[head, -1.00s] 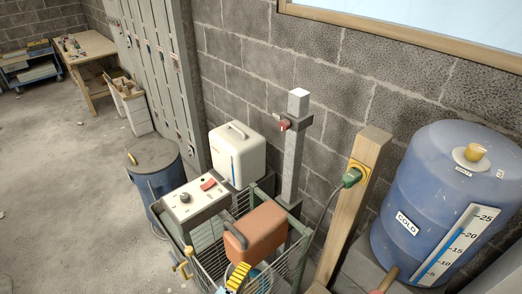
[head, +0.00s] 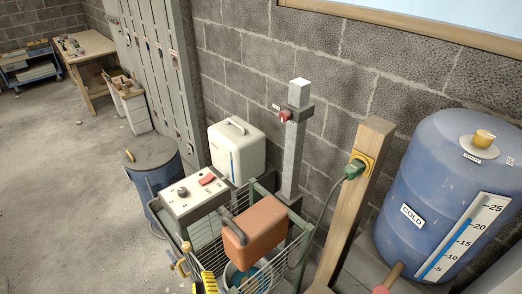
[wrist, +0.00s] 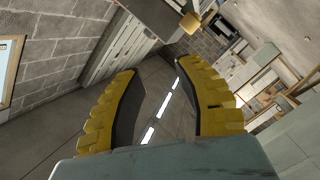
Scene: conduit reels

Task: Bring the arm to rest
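My gripper (wrist: 158,72) shows in the wrist view with its two yellow ribbed fingers apart and nothing between them. It is open and empty. In the head view only a yellow piece of my gripper (head: 209,283) shows at the bottom edge, left of the wire basket (head: 283,268); the rest is out of the picture.
The basket holds an orange-brown box (head: 256,228) and a round container with something blue. Near it stand a control panel (head: 190,198), a white canister (head: 235,153), a blue drum (head: 152,168), a wooden post (head: 347,215) and a blue COLD tank (head: 438,185). Open floor lies left.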

